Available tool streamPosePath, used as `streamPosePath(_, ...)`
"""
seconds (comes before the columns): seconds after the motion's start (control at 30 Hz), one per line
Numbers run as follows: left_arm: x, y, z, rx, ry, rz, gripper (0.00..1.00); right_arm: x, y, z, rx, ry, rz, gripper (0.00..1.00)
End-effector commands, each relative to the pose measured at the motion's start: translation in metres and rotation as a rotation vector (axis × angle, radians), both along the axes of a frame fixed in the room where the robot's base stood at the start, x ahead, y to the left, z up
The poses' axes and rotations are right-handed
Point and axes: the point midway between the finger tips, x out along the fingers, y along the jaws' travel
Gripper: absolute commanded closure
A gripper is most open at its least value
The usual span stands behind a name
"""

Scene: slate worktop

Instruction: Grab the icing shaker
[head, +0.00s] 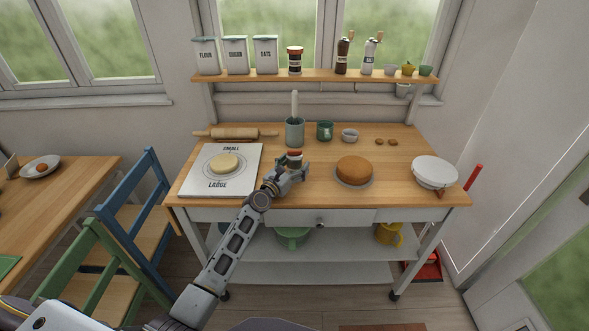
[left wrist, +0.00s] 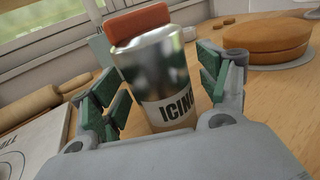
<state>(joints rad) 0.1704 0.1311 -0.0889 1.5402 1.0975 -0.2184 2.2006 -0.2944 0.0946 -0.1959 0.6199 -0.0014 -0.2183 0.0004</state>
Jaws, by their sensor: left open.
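The icing shaker (left wrist: 155,80) is a silver can with a red lid and a white label reading "ICING". It stands on the wooden worktop in the left wrist view, leaning in that tilted picture. In the head view the shaker (head: 295,156) is partly hidden behind my left gripper (head: 287,174). The left gripper (left wrist: 165,90) is open, with its green-padded fingers on either side of the can. Gaps show between the pads and the can, most clearly on the right. My right gripper is not in view.
A cake (head: 354,170) on a plate sits to the right. A white board (head: 247,185) with dough (head: 224,163) lies to the left. A green utensil pot (head: 295,132), a green mug (head: 325,131) and a rolling pin (head: 235,133) are behind. A white bowl (head: 435,172) is at the right end.

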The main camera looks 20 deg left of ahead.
Motion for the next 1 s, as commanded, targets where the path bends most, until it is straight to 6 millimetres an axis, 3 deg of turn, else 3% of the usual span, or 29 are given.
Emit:
streamPosePath(0.23, -0.0002, 0.0001, -0.0001, 0.0, 0.0, 0.0, 0.24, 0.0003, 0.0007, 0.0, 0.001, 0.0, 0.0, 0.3)
streamPosePath(0.63, -0.0002, 0.0, -0.0001, 0.0, 0.0, 0.0, 0.76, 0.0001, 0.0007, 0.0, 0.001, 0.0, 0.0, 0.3)
streamPosePath(1.0, -0.0001, -0.0003, 0.0028, -0.001, -0.001, 0.0, 0.76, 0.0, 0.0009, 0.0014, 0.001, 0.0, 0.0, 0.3)
